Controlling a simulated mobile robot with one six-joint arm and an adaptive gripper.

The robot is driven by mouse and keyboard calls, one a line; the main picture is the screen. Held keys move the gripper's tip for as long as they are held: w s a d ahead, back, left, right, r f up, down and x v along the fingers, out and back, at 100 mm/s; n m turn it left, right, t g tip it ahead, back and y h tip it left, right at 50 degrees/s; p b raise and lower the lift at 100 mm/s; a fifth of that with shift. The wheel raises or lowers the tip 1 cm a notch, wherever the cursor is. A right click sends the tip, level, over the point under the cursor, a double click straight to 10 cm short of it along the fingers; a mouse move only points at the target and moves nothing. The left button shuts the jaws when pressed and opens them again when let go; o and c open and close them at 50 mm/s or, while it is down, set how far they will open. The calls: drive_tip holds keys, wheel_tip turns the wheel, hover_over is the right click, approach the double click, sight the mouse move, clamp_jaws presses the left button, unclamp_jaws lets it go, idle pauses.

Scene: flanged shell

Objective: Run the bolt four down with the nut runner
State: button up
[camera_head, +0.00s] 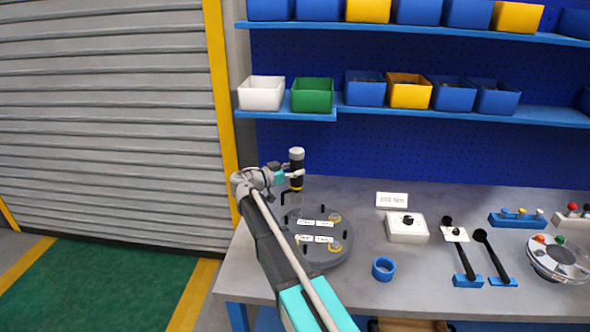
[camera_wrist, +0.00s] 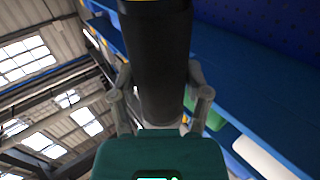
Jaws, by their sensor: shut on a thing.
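My gripper (camera_head: 282,174) is shut on the nut runner (camera_head: 296,157), a dark upright cylinder with a grey top and a yellow band. In the wrist view the nut runner (camera_wrist: 160,65) fills the middle as a black body between the two fingers (camera_wrist: 160,100). The round grey flanged shell (camera_head: 341,258) is on the bench, partly hidden behind my arm. Dark bolts, brass-coloured spots and small white labels show on its top. The nut runner appears above the far left part of the shell. Bolt four cannot be picked out, as the label text is too small.
A blue ring (camera_head: 383,269) lies right of the shell on the grey bench (camera_head: 420,285). A white box with a black knob (camera_head: 407,227) and black tools on blue holders (camera_head: 500,281) are further right. Shelves with bins (camera_head: 312,96) hang behind.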

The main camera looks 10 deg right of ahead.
sight(291, 186)
drive_tip(key=shift+f+b, duration=1.55)
drive_tip(key=shift+f, duration=0.15)
drive_tip(key=shift+f+b, duration=1.35)
drive_tip(key=shift+f, duration=0.05)
idle(0.7)
drive_tip(key=shift+d+n+t+y, duration=0.1)
drive_tip(key=shift+n+t+y, duration=0.3)
drive_tip(key=shift+n+t, duration=0.5)
drive_tip(key=shift+f, duration=0.2)
idle(1.8)
drive_tip(key=shift+r, duration=0.2)
